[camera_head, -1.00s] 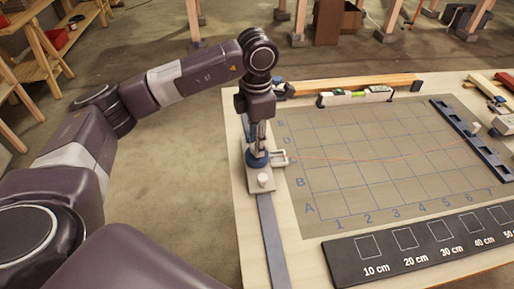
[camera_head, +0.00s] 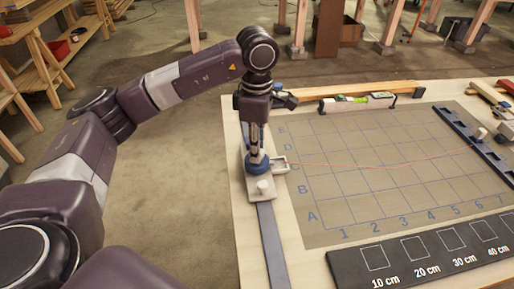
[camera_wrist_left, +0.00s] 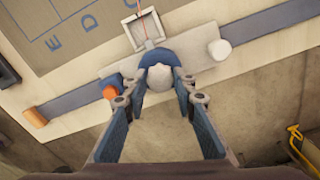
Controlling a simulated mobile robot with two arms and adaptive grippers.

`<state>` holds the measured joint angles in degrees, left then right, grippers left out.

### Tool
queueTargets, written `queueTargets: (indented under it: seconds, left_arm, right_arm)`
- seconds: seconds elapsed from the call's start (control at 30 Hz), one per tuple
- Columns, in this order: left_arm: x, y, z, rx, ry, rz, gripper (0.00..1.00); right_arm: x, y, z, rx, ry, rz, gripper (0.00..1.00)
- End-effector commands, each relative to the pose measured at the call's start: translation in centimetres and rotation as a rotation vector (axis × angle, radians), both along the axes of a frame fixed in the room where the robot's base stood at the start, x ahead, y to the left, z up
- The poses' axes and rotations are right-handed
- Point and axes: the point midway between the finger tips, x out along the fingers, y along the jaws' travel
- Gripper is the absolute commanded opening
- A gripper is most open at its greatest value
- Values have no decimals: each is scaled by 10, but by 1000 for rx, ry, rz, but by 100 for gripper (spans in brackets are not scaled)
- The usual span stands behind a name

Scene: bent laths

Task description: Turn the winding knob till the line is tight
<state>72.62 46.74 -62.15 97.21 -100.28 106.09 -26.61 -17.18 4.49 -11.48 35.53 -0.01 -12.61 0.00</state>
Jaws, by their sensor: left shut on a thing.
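The blue winding knob (camera_head: 256,164) stands on a pale base plate (camera_head: 259,189) at the table's left edge. My left gripper (camera_head: 257,154) points down over it, shut on the knob. In the left wrist view the knob (camera_wrist_left: 160,76) shows its pale round top between the two fingertips. A thin red line (camera_head: 370,166) leaves a small pale frame (camera_head: 280,164) beside the knob and crosses the gridded mat to the dark rail on the right. The line sags in a shallow curve. My right gripper is out of view.
A white peg (camera_head: 263,187) stands on the plate close to the knob. The gridded mat (camera_head: 350,215) is bare under the line. A spirit level (camera_head: 357,103) lies behind it, a dark rail (camera_head: 480,150) on the right and a black distance board (camera_head: 345,268) in front.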

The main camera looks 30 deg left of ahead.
Motion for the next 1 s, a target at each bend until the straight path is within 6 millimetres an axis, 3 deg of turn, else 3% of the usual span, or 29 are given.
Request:
queueTargets:
  seconds: [0.3, 0.33, 0.47, 0.8, 1.0]
  left_arm:
    - [0, 0, 1, -1, -1, 0, 1]
    - [0, 0, 1, -1, -1, 0, 27]
    - [0, 0, 1, -1, -1, 0, 42]
    - [0, 0, 3, -1, -1, 0, 43]
    - [1, -1, 32, -1, -4, 0, 43]
  right_arm:
    - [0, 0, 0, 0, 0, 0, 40]
    - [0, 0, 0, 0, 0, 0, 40]
    - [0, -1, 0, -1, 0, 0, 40]
    - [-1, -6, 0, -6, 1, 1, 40]
    - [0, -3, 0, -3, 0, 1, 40]
